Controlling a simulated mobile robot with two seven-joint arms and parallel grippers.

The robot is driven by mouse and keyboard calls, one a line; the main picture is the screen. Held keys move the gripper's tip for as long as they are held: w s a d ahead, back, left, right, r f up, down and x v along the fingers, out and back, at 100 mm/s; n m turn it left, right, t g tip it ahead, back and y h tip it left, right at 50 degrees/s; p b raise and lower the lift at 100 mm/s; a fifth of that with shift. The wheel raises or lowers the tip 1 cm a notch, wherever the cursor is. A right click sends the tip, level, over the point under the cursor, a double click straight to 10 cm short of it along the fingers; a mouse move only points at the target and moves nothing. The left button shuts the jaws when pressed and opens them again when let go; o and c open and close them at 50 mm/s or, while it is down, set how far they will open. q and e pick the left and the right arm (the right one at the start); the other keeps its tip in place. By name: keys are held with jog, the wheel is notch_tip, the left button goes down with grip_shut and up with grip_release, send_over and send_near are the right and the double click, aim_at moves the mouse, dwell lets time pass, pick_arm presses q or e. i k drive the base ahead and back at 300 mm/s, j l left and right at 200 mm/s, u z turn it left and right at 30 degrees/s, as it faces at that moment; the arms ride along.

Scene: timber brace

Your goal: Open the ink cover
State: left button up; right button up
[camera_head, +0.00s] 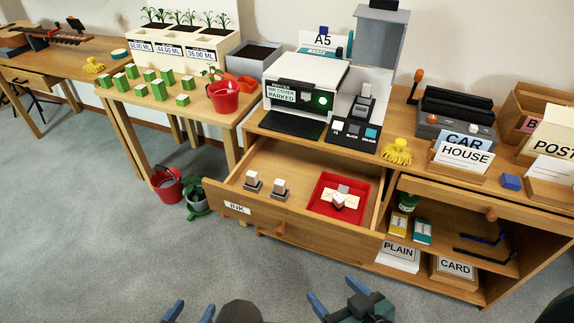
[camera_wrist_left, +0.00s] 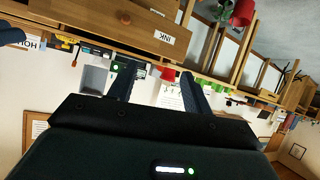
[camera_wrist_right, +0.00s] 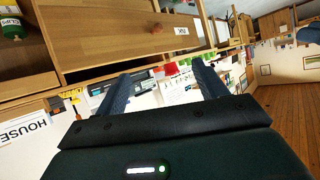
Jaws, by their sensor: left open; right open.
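The printer (camera_head: 305,88) stands on the wooden cabinet, white on top with a dark front. A label on its front (camera_head: 281,93) reads "INK COVER PARKED", beside a round green light (camera_head: 322,99). I cannot make out the cover's edges. My left gripper (camera_head: 190,312) is open and empty at the bottom of the head view, far in front of the cabinet. My right gripper (camera_head: 335,292) is open and empty, low in front of the open drawer. Both wrist views look tilted toward the furniture, with nothing between the fingers.
The INK drawer (camera_head: 237,209) stands pulled out below the printer, holding two small grey-and-white pieces and a red tray (camera_head: 319,205). A black, white and blue button panel (camera_head: 352,136) and a yellow object (camera_head: 397,151) sit beside the printer. Open floor (camera_head: 110,250) lies at left.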

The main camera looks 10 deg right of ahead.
aim_at(381, 26)
jog(key=i+l, duration=0.2)
jog(key=i, duration=0.15)
jog(key=i+l, duration=0.2)
jog(key=i, duration=0.2)
jog(key=j+z, duration=0.2)
jog(key=z, duration=0.15)
jog(key=j+z, duration=0.2)
jog(key=z, duration=0.2)
jog(key=j+z, duration=0.2)
jog(key=z, duration=0.15)
jog(key=k+j+z, duration=0.15)
jog(key=j, duration=0.2)
jog(key=k+j+z, duration=0.1)
jog(key=j, duration=0.2)
jog(key=k+j+z, duration=0.15)
jog(key=j, duration=1)
jog(key=i, duration=0.05)
